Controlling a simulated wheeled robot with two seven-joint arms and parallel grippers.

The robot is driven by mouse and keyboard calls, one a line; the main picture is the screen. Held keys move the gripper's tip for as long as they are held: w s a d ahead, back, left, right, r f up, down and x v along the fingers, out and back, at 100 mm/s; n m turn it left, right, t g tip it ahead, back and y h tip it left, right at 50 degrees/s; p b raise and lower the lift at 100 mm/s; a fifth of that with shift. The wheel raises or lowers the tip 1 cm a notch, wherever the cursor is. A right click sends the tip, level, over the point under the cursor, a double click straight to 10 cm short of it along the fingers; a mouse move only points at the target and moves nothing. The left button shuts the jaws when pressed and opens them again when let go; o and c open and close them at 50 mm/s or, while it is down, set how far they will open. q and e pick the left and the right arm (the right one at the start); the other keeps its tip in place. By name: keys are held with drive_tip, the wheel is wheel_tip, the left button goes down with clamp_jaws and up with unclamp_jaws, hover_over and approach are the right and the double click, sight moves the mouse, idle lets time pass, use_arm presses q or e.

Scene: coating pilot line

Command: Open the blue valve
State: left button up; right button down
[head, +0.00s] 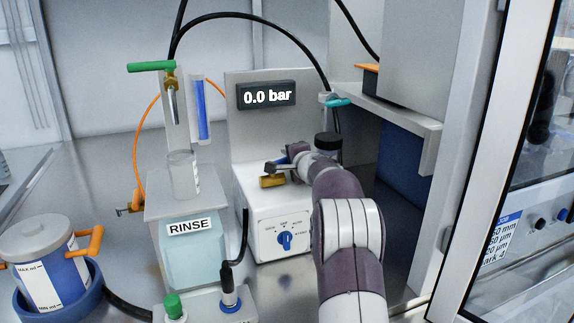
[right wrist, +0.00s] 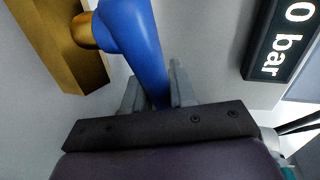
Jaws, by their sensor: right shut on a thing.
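My right gripper (right wrist: 158,92) is shut on the blue handle. In the head view the right gripper (head: 284,165) is at the valve, and its wrist hides part of the handle. My left gripper is not in view.
The pressure display (head: 267,95) reads 0.0 bar. A blue selector knob (head: 285,240) sits below the valve. The RINSE container (head: 192,253) stands to the left, with a green-handled valve (head: 150,66) above it. A shelf (head: 390,110) overhangs at right.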

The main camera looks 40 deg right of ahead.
drive_tip(key=shift+s+f+m+g+h+b, duration=0.3)
drive_tip(key=shift+s+m+g+h+b, duration=0.25)
drive_tip(key=shift+h+b, duration=0.4)
drive_tip(key=shift+s+d+r+m+h+b, duration=0.15)
drive_tip(key=shift+m+h+b, duration=0.15)
drive_tip(key=shift+m+h, duration=0.15)
drive_tip(key=shift+s+r+m+g+h, duration=0.1)
drive_tip(key=shift+s+m+g+h, duration=0.35)
drive_tip(key=shift+m+h, duration=0.15)
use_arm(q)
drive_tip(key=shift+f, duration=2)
use_arm(e)
drive_tip(key=shift+s+m+g+h, duration=0.45)
drive_tip(key=shift+m+g+h, duration=0.15)
drive_tip(key=shift+m+h, duration=0.15)
drive_tip(key=c, duration=1)
unclamp_jaws()
